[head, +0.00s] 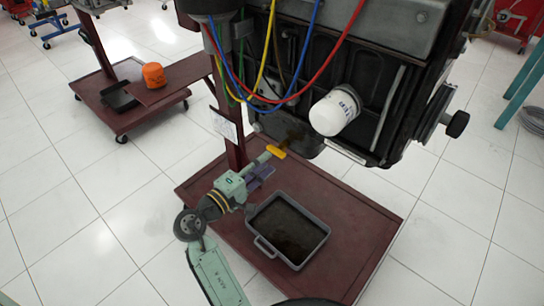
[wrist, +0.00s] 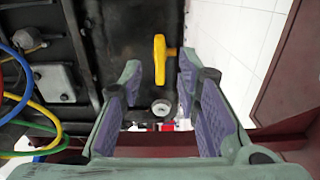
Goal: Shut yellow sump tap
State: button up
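The yellow sump tap (head: 276,151) sits at the lower part of the dark engine, left of the white filter. In the wrist view the yellow tap (wrist: 159,60) shows a long handle running up and down the picture, with a short yellow stub on its right. My gripper (head: 265,164) is beside the tap at the engine's lower left. In the wrist view my gripper (wrist: 158,75) is open, its purple-padded fingers apart to the left and right of the handle. The handle lies at or just beyond the fingertips, and no contact shows. The exact depth gap cannot be told.
A grey drain pan (head: 318,253) with dark contents stands on the dark red stand base (head: 362,222) below. Red, blue, yellow and green cables (head: 265,75) hang in front of the engine. A white filter (head: 335,111) juts out to the right. Open tiled floor surrounds the stand.

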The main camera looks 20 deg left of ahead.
jog(key=v, duration=0.7)
jog(key=shift+s, duration=0.2)
jog(key=shift+a, duration=0.1)
